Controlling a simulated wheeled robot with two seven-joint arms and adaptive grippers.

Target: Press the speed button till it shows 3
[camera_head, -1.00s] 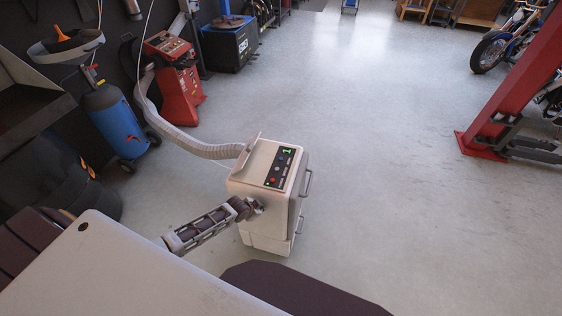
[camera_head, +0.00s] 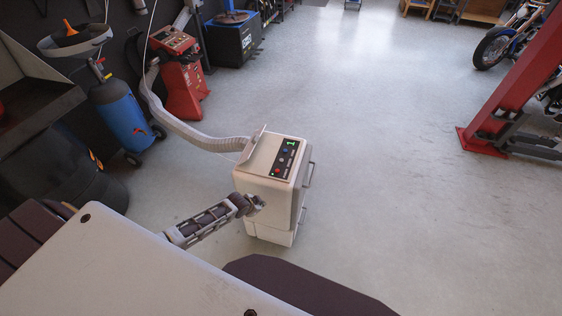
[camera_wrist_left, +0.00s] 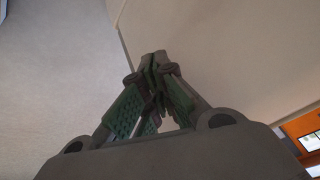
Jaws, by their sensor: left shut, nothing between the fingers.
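A pale box-shaped machine (camera_head: 262,192) stands on the floor near the middle of the head view. Its sloped top holds a dark control panel (camera_head: 284,158) with several small coloured buttons and a green display (camera_head: 291,143) that looks like it reads 1. Which button is the speed button is too small to tell. My left gripper (camera_head: 258,203) is at the machine's near side, below the panel's level. In the left wrist view the left gripper (camera_wrist_left: 155,60) is shut and empty, with a pale surface filling the view beyond it. My right gripper is not in view.
A ribbed hose (camera_head: 190,136) runs from the machine to the back left. A blue cylinder (camera_head: 118,110), a red machine (camera_head: 183,85) and a black drum (camera_head: 70,170) stand at left. A red lift post (camera_head: 505,90) stands at right. The central floor is clear.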

